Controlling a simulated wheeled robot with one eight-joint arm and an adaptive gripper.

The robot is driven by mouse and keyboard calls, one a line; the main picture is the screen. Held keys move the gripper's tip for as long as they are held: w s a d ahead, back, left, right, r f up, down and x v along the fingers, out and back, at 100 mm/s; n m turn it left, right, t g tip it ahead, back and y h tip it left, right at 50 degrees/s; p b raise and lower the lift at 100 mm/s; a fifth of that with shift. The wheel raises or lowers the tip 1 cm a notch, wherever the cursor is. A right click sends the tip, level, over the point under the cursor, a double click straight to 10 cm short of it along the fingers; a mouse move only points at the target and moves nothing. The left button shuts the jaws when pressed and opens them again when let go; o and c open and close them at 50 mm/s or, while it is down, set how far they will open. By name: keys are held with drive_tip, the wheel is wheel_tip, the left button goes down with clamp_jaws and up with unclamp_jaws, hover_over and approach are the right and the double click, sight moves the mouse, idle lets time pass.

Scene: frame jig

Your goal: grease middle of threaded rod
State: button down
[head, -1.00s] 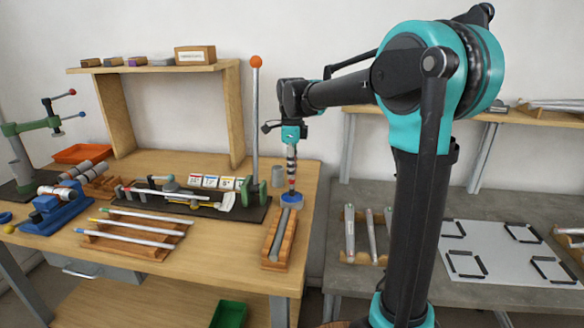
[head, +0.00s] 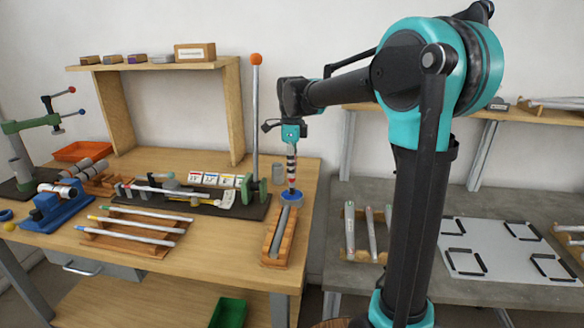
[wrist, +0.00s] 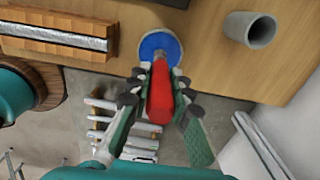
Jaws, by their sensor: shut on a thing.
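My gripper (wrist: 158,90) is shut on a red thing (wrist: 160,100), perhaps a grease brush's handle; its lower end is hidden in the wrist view. In the head view my gripper (head: 291,165) points down directly above a small round blue-topped pot (head: 291,197), which also shows in the wrist view (wrist: 158,50). I cannot tell whether the held thing touches the pot. A grey rod (head: 285,220) lies in a wooden cradle (head: 268,254) in front of the pot; it also shows in the wrist view (wrist: 60,36). Its thread is too small to make out.
A grey cup (wrist: 250,30) stands beside the pot. A tall post with an orange ball (head: 256,60) rises to the left of my gripper. A rack of several rods (head: 135,228) and a blue vise (head: 55,208) stand further left.

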drive_tip(key=shift+f, duration=0.35)
idle(1.1)
drive_tip(key=shift+r, duration=0.1)
drive_tip(key=shift+r, duration=3.45)
